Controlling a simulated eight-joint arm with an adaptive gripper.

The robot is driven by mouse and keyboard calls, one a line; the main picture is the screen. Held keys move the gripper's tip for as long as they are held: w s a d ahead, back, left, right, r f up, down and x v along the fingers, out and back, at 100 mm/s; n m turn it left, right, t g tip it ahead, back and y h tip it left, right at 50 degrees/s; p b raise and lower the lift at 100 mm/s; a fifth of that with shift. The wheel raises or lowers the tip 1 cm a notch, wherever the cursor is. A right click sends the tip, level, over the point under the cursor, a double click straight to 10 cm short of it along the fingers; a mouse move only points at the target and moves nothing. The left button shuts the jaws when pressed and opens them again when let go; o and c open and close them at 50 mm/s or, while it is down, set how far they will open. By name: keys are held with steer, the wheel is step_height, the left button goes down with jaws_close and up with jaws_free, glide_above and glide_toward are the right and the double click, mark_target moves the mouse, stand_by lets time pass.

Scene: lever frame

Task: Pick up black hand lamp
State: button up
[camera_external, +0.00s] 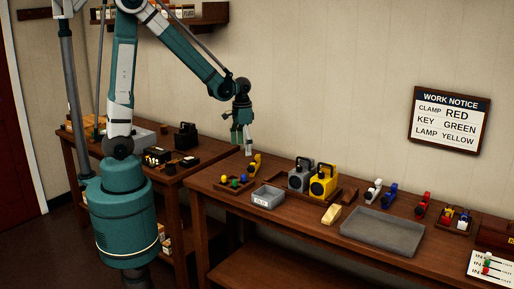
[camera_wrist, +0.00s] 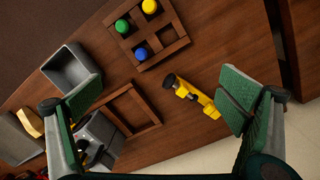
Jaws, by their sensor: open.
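The black hand lamp (camera_external: 186,136) stands on the left bench, toward its right end near the wall. It is small in the external view and I do not see it in the wrist view. My gripper (camera_external: 245,146) hangs pointing down above the left end of the right bench, to the right of the black lamp and apart from it. In the wrist view my gripper (camera_wrist: 165,98) has its two green-padded fingers wide apart with nothing held. A yellow clamp-like tool (camera_wrist: 193,96) lies on the bench below, between the fingers in that view.
A grey lamp (camera_external: 300,176) and a yellow lamp (camera_external: 322,182) stand on the right bench. Near them are a ball rack (camera_external: 235,182), a grey bin (camera_external: 267,197) and a wide grey tray (camera_external: 382,232). Small black items (camera_external: 157,156) lie before the black lamp. A gap separates the benches.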

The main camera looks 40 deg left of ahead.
steer(key=w+a+n+h+p, duration=0.1)
steer(key=w+a+n, duration=0.65)
steer(key=a, duration=0.65)
steer(key=w+a+n+h+p, duration=0.1)
steer(key=w+a+n, duration=0.65)
steer(key=a, duration=0.65)
steer(key=a+n, duration=0.3)
steer(key=a, duration=0.7)
steer(key=a+n+h, duration=0.1)
steer(key=a+n, duration=0.3)
steer(key=a, duration=0.6)
steer(key=a+f+n+h+p, duration=0.1)
steer(key=a+n, duration=0.2)
steer(key=a, duration=0.7)
steer(key=shift+w+a+n+t, duration=0.15)
steer(key=shift+a+n+t, duration=0.15)
steer(key=shift+n+t, duration=0.1)
steer(key=shift+f, duration=0.1)
steer(key=shift+x, duration=1.25)
